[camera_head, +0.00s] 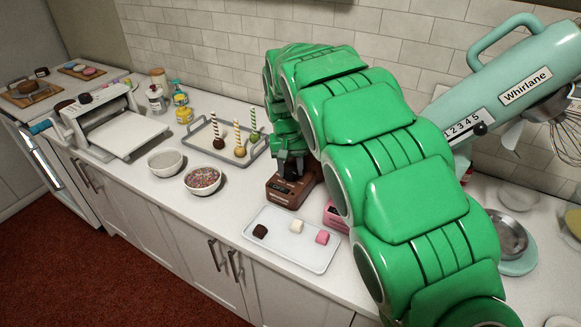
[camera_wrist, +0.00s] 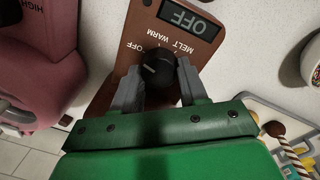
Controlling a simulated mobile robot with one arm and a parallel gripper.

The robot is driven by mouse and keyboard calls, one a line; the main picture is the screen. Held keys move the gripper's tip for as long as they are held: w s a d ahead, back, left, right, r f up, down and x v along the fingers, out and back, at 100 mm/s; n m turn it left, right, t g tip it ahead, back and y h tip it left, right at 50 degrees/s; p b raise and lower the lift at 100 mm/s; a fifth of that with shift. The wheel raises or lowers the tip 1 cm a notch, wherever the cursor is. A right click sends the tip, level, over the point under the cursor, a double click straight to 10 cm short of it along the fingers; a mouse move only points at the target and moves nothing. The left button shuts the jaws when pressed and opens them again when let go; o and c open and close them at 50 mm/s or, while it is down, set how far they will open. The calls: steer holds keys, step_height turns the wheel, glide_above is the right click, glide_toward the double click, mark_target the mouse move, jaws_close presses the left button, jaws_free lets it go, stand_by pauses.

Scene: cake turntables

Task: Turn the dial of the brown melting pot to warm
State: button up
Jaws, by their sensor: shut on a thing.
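The brown melting pot (camera_head: 284,194) stands on the counter behind the white tray, partly hidden by my arm. In the wrist view its front panel (camera_wrist: 194,39) shows upside down, with a display (camera_wrist: 186,18) reading OFF and the labels OFF, WARM and MELT around the dial. The black dial (camera_wrist: 158,66) has a pale mark on its left side, nearest the OFF label. My gripper (camera_wrist: 159,78) is shut on the dial, one grey finger on each side. In the head view my gripper (camera_head: 291,168) is at the pot, its fingertips hard to make out.
A pink melting pot (camera_wrist: 38,62) stands close beside the brown one. In front is a tray (camera_head: 268,247) with several sweets. Bowls (camera_head: 202,180) and a tray of cake pops (camera_head: 190,140) are to the left. A mint stand mixer (camera_head: 520,75) is to the right.

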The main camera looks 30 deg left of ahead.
mark_target(290, 169)
steer(key=shift+m, duration=0.3)
steer(key=m, duration=0.4)
steer(key=shift+w, duration=0.1)
steer(key=m, duration=0.5)
steer(key=shift+d+g, duration=0.1)
steer(key=shift+g, duration=0.2)
stand_by(0.4)
steer(key=o, duration=1)
steer(key=shift+o, duration=0.2)
steer(key=shift+a+r, duration=0.15)
steer(key=shift+r, duration=1.8)
steer(key=shift+a+r, duration=0.1)
steer(key=shift+r, duration=1.8)
